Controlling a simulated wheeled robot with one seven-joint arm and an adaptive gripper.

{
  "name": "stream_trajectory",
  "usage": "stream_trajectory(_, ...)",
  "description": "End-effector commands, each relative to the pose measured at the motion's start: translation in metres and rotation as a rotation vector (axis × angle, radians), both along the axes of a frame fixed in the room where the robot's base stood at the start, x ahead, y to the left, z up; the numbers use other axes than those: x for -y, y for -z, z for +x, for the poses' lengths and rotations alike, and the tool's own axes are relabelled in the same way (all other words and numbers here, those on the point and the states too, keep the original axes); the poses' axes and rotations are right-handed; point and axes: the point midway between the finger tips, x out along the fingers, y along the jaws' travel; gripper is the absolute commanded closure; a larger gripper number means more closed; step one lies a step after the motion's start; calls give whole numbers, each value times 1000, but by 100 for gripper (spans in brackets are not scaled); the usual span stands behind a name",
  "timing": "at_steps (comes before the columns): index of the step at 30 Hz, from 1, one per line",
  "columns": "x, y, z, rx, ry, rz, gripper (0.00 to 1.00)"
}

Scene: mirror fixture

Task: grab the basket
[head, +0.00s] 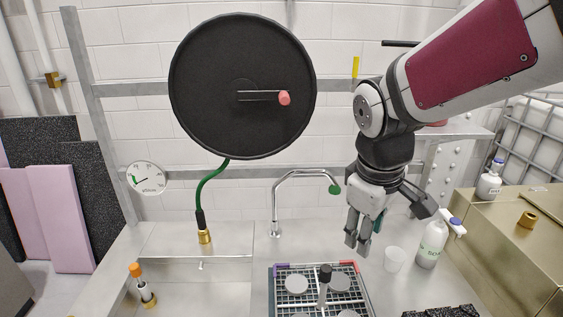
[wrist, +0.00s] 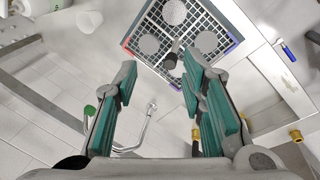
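The basket (head: 309,277) is a dark grid tray with several grey discs, coloured corner pieces and an upright post with a black knob (head: 325,274). It sits on the metal worktop at the bottom centre of the head view. It also shows at the top of the wrist view (wrist: 190,28), with its knob (wrist: 171,60) toward the fingertips. My gripper (head: 357,242) hangs above and to the right of the basket in the head view, apart from it. In the wrist view its green-padded fingers (wrist: 158,72) are spread with nothing between them. The basket's near edge is cut off in the head view.
A curved faucet (head: 276,205) stands behind the basket. A white cup (head: 395,259) and a soap bottle (head: 432,243) stand to its right. A black reel (head: 225,95) hangs on the wall. An orange-topped item (head: 142,285) stands at left. Black foam (head: 440,312) lies at front right.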

Motion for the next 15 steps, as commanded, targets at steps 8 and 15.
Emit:
stream_trajectory(8, -26, 74, 59, -160, -333, 14, 63)
stream_trajectory(15, -41, 111, 80, -211, -493, 54, 63)
